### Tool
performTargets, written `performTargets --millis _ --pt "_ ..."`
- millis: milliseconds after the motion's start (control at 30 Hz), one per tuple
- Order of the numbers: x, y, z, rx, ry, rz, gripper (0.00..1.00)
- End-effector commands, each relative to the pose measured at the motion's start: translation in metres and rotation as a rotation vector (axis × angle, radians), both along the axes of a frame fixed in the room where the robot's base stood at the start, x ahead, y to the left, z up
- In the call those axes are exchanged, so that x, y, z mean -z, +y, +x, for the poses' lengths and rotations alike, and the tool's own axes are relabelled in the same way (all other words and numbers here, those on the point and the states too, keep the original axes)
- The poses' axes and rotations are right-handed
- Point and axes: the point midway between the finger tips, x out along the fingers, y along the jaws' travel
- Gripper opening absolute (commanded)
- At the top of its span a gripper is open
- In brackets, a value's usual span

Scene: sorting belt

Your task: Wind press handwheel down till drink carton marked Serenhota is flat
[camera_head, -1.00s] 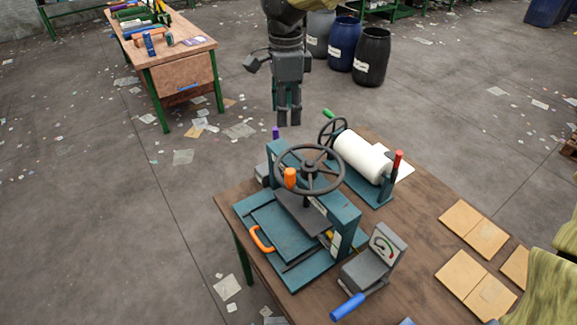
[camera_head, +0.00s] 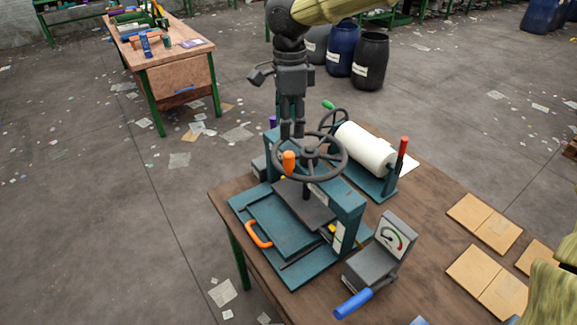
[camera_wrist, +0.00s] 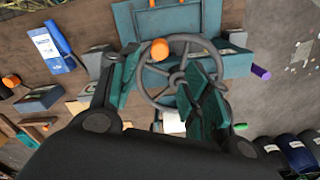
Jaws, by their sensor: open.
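The press (camera_head: 345,205) is a teal frame on the wooden table, with a dark handwheel (camera_head: 333,172) on top. The wheel has an upright orange knob (camera_head: 288,162) on its near left rim. My gripper (camera_head: 292,134) points down, open, at the wheel's far left rim in the head view. In the wrist view the open fingers (camera_wrist: 165,88) appear on either side of part of the handwheel (camera_wrist: 197,42), with the orange knob (camera_wrist: 159,49) beyond; contact cannot be told. A dark plate sits under the wheel's screw. I cannot make out a carton marked Serenhota.
A gauge box (camera_head: 390,238) with a blue handle stands right of the press. A white roller (camera_head: 364,149) with its own crank wheel is behind it. Cardboard pieces (camera_head: 484,222) lie on the table's right. A blue labelled packet (camera_wrist: 50,48) shows in the wrist view.

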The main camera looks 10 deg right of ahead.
Motion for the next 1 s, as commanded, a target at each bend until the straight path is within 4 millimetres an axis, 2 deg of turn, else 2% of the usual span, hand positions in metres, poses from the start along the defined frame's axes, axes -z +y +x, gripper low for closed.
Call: performTargets --millis 267,700,1000 --pt "0.02 0.0 -0.001 -0.002 0.001 -0.002 0.48" --pt "0.088 0.0 -0.001 -0.002 0.001 -0.002 0.48" --pt "0.108 0.0 -0.001 -0.001 0.0 0.0 0.48"
